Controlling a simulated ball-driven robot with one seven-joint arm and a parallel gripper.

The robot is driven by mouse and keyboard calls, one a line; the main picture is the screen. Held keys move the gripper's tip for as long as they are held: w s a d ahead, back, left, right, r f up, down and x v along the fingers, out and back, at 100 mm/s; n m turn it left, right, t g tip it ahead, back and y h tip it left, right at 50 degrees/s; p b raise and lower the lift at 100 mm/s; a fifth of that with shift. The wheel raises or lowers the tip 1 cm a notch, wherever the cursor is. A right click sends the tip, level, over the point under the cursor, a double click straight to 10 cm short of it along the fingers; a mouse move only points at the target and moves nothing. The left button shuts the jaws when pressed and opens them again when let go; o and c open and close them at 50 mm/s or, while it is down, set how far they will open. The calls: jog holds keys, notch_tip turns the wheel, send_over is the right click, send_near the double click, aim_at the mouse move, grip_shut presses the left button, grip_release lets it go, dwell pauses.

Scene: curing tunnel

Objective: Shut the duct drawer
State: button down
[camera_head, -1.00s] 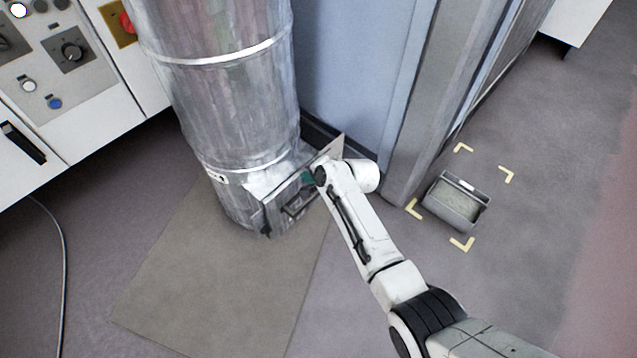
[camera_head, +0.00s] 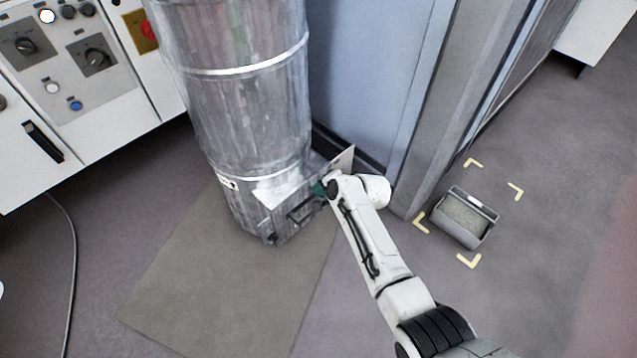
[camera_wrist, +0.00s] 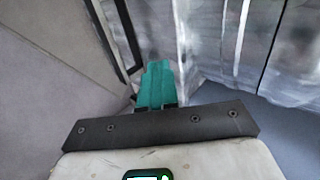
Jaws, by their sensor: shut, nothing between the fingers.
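The duct drawer (camera_head: 285,222) is at the foot of the silver duct (camera_head: 245,110) in the head view. Its grey front has a dark handle (camera_head: 301,211); I cannot tell how far out it stands. My gripper (camera_head: 320,188) is at the right upper edge of this front, its teal fingers partly hidden by my wrist. In the wrist view its fingers (camera_wrist: 156,85) are together with nothing held, close to grey metal surfaces. Whether they touch the drawer is not clear.
A pale panel edge (camera_head: 345,161) sticks out beside my wrist. A grey tray (camera_head: 464,217) lies on the floor between yellow corner marks. A blue-grey wall (camera_head: 365,70) and post stand behind. A control cabinet (camera_head: 90,85) is at left. A flat mat (camera_head: 215,285) covers floor in front.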

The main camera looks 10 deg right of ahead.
jog(key=p+v, duration=0.6)
jog(key=v, duration=0.5)
jog(key=shift+s+d+f, duration=0.25)
jog(key=shift+s+d, duration=0.1)
jog(key=shift+s, duration=0.05)
